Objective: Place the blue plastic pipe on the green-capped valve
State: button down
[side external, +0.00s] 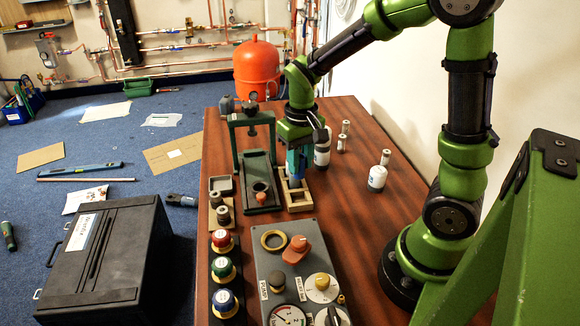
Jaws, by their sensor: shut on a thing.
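My gripper (297,165) points down over a small wooden tray on the table. It is shut on the blue plastic pipe (293,163), which shows as a small blue patch between and below the fingers. The pipe's lower end is at or just above the tray; I cannot tell whether it touches. The green-capped valve (223,269) stands near the table's left edge, to the left of and nearer the camera than my gripper. It is upright with nothing on its cap.
The red-capped valve (222,240) and blue-capped valve (224,300) flank the green one. A grey control panel (262,262) with knobs lies right of them. A dark green press (262,185) stands left of the wooden tray (296,206). White bottles (377,178) stand to the right.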

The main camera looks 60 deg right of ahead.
jog(key=a+r+n, duration=0.3)
jog(key=a+n, duration=0.1)
jog(key=a, duration=0.9)
jog(key=a+r+n, duration=0.3)
jog(key=a+n, duration=0.1)
jog(key=a, duration=1)
send_over(223, 263)
notch_tip(223, 263, down, 5)
jog(key=shift+r, duration=0.2)
jog(key=shift+f, duration=2.35)
jog(key=c, duration=0.9)
grip_release()
jog(key=shift+f, duration=0.1)
